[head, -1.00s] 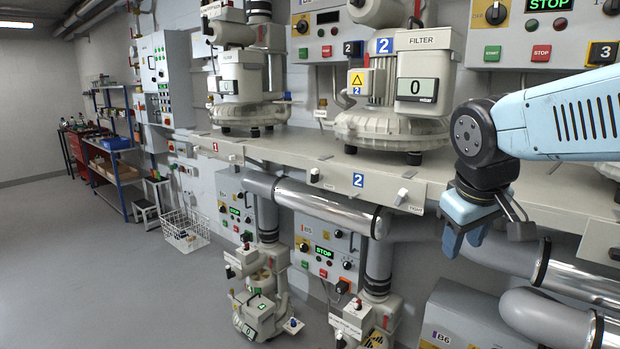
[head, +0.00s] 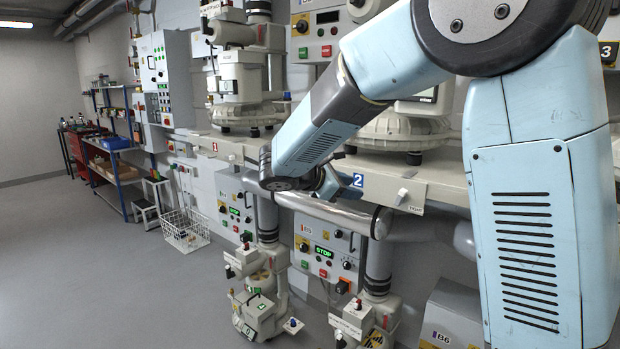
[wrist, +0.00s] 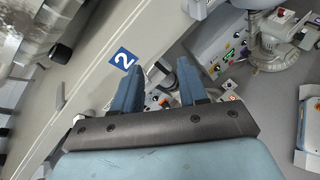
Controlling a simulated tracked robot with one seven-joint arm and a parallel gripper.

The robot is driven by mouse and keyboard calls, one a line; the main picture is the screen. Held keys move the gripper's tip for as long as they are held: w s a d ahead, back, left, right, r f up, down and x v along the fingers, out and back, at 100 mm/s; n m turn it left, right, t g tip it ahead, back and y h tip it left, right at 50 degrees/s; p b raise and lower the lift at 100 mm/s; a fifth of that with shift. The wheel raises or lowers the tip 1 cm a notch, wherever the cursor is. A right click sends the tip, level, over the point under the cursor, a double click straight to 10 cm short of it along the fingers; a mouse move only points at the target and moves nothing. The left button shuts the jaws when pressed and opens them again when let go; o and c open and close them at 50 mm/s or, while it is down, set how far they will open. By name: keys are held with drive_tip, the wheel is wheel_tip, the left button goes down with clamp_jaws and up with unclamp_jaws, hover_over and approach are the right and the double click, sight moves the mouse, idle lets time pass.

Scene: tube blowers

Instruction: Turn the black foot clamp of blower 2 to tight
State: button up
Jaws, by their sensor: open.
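Blower 2 (head: 405,132) stands on the pale shelf, largely covered by my arm in the head view. The blue number 2 plate (head: 358,181) is on the shelf's front edge; it also shows in the wrist view (wrist: 123,57). A pale clamp handle (head: 402,196) sits on that edge to the right of the plate. I cannot pick out a black foot clamp; my arm covers the edge left of the plate in the head view. My gripper (wrist: 160,82) is open and empty, its two blue fingers apart near the plate. In the head view it is partly hidden behind my forearm.
A shiny pipe (head: 335,211) runs just below the shelf edge. Control boxes (head: 325,252) and lower blowers (head: 262,300) are beneath. Blower 1 (head: 238,85) stands to the left on the shelf. A wire basket (head: 184,230) is on the floor; the floor at left is clear.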

drive_tip(key=w+a+f+n+t, duration=0.1)
drive_tip(key=w+a+n+t, duration=0.2)
drive_tip(key=a, duration=0.6)
drive_tip(key=w+a+f+n+t, duration=0.15)
drive_tip(key=a+n+t, duration=0.25)
drive_tip(key=a, duration=0.5)
drive_tip(key=x, duration=1.3)
drive_tip(key=shift+w+d+f, duration=0.15)
drive_tip(key=shift+d, duration=0.35)
